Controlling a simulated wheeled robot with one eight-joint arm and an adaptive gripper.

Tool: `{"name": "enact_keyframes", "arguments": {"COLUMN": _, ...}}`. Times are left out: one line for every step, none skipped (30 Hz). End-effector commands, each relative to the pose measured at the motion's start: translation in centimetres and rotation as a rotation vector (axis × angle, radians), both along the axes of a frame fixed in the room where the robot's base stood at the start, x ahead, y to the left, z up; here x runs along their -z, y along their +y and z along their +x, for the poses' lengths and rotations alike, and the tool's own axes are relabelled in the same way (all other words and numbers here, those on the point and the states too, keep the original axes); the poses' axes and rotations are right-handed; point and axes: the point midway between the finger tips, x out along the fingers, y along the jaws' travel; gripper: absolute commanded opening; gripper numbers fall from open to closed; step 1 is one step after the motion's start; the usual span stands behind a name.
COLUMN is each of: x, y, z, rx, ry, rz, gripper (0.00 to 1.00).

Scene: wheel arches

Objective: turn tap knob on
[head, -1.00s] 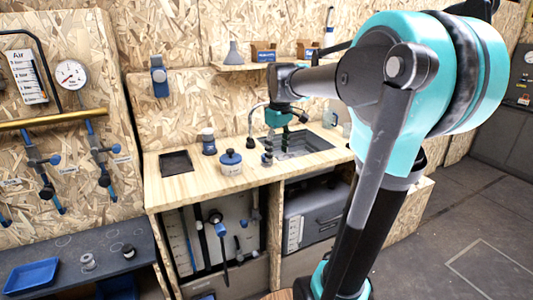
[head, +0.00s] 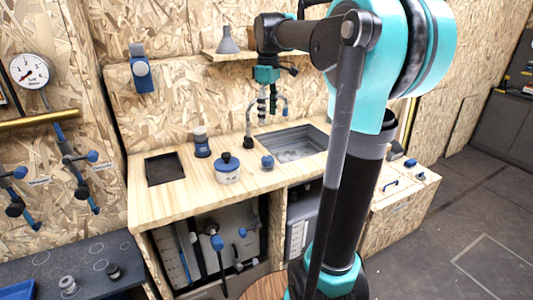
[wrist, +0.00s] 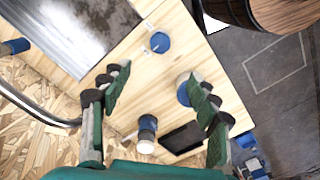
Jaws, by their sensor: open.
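A round blue knob (head: 267,162) stands on the wooden counter at the front left of the sink. It also shows in the wrist view (wrist: 160,42), seen from above with small white marks beside it. A curved metal tap spout (head: 250,122) with a dark base rises behind the knob; in the wrist view its pipe (wrist: 40,113) runs along the left. My gripper (head: 267,112) is above the counter near the spout, pointing down.
The sink (head: 295,150) lies right of the knob. A blue-lidded jar (head: 228,170), a blue-and-white container (head: 201,143) and a dark recess (head: 165,168) are to its left. A shelf holding a grey funnel (head: 228,42) is on the wall behind. The counter's front strip is clear.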

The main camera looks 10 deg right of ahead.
Motion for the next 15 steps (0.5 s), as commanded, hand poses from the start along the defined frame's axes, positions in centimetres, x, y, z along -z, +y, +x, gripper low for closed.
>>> {"name": "enact_keyframes", "arguments": {"x": 0.6, "y": 0.0, "z": 0.0, "rx": 0.0, "ry": 0.0, "rz": 0.0, "gripper": 0.61}}
{"name": "enact_keyframes", "arguments": {"x": 1.0, "y": 0.0, "z": 0.0, "rx": 0.0, "ry": 0.0, "rz": 0.0, "gripper": 0.61}}
{"name": "enact_keyframes", "arguments": {"x": 1.7, "y": 0.0, "z": 0.0, "rx": 0.0, "ry": 0.0, "rz": 0.0, "gripper": 0.61}}
{"name": "enact_keyframes", "arguments": {"x": 2.2, "y": 0.0, "z": 0.0, "rx": 0.0, "ry": 0.0, "rz": 0.0, "gripper": 0.61}}
{"name": "enact_keyframes", "arguments": {"x": 2.8, "y": 0.0, "z": 0.0, "rx": 0.0, "ry": 0.0, "rz": 0.0, "gripper": 0.61}}
{"name": "enact_keyframes", "arguments": {"x": 3.6, "y": 0.0, "z": 0.0, "rx": 0.0, "ry": 0.0, "rz": 0.0, "gripper": 0.61}}
{"name": "enact_keyframes", "arguments": {"x": 4.2, "y": 0.0, "z": 0.0, "rx": 0.0, "ry": 0.0, "rz": 0.0, "gripper": 0.61}}
{"name": "enact_keyframes", "arguments": {"x": 4.8, "y": 0.0, "z": 0.0, "rx": 0.0, "ry": 0.0, "rz": 0.0, "gripper": 0.61}}
{"name": "enact_keyframes", "arguments": {"x": 5.6, "y": 0.0, "z": 0.0, "rx": 0.0, "ry": 0.0, "rz": 0.0, "gripper": 0.61}}
{"name": "enact_keyframes", "arguments": {"x": 6.2, "y": 0.0, "z": 0.0, "rx": 0.0, "ry": 0.0, "rz": 0.0, "gripper": 0.61}}
{"name": "enact_keyframes", "arguments": {"x": 6.8, "y": 0.0, "z": 0.0, "rx": 0.0, "ry": 0.0, "rz": 0.0, "gripper": 0.61}}
{"name": "enact_keyframes", "arguments": {"x": 7.5, "y": 0.0, "z": 0.0, "rx": 0.0, "ry": 0.0, "rz": 0.0, "gripper": 0.61}}
{"name": "enact_keyframes", "arguments": {"x": 8.2, "y": 0.0, "z": 0.0, "rx": 0.0, "ry": 0.0, "rz": 0.0, "gripper": 0.61}}
{"name": "enact_keyframes", "arguments": {"x": 8.7, "y": 0.0, "z": 0.0, "rx": 0.0, "ry": 0.0, "rz": 0.0, "gripper": 0.61}}
{"name": "enact_keyframes", "arguments": {"x": 9.6, "y": 0.0, "z": 0.0, "rx": 0.0, "ry": 0.0, "rz": 0.0, "gripper": 0.61}}
